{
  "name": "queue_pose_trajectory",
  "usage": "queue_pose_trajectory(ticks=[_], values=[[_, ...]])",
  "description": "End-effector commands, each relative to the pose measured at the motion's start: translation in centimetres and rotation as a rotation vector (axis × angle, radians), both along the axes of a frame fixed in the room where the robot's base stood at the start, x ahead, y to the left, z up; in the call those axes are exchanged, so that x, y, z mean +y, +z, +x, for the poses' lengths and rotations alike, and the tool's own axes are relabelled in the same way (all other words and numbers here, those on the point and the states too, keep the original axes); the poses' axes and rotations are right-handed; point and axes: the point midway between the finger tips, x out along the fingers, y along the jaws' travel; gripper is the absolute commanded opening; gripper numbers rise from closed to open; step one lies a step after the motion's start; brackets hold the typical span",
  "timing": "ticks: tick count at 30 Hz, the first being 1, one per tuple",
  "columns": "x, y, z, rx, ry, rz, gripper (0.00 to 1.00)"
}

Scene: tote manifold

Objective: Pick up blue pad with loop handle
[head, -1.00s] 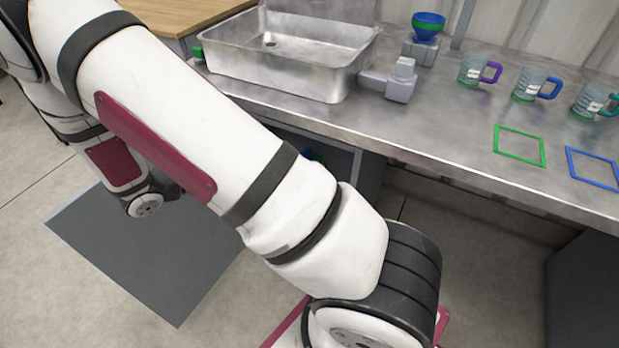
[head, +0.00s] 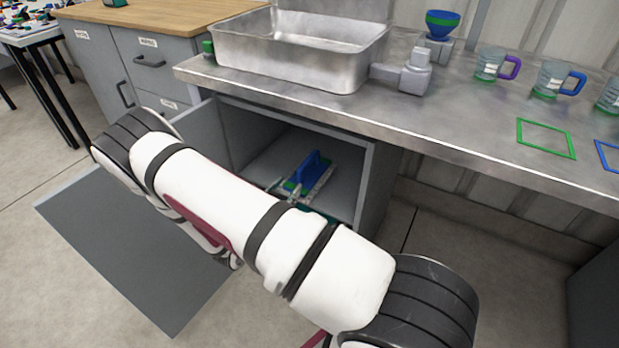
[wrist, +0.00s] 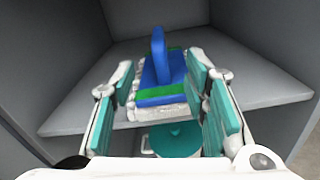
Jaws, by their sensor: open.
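The blue pad with an upright blue loop handle (head: 312,170) lies inside the open cabinet under the sink. In the wrist view the blue pad (wrist: 160,72) rests on a green layer over a pale, lumpy base on the cabinet shelf. My gripper (wrist: 165,90) is open, with one teal-padded finger on the left and one on the right. The pad and its handle show between and beyond the fingers. I cannot tell whether either finger touches it. In the head view my arm hides most of the gripper.
The cabinet shelf (wrist: 262,85) is bare around the pad, with grey walls on both sides. The steel counter (head: 450,115) overhangs the opening and carries a sink basin (head: 300,60), a tap block, a bowl and several mugs. A grey panel (head: 120,250) extends in front.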

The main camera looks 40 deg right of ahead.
Motion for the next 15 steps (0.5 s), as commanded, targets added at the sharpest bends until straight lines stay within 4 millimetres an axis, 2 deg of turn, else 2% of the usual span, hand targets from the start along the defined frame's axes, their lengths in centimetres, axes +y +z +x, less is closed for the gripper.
queue_pose_trajectory(ticks=[3, 11, 15], values=[[-1.6, -0.1, 0.6, -0.002, -0.002, 0.001, 0.41], [-3.4, 0.2, 1.1, -0.002, -0.003, 0.000, 0.41], [-5.3, 0.4, 1.7, -0.002, -0.004, 0.000, 0.41]])
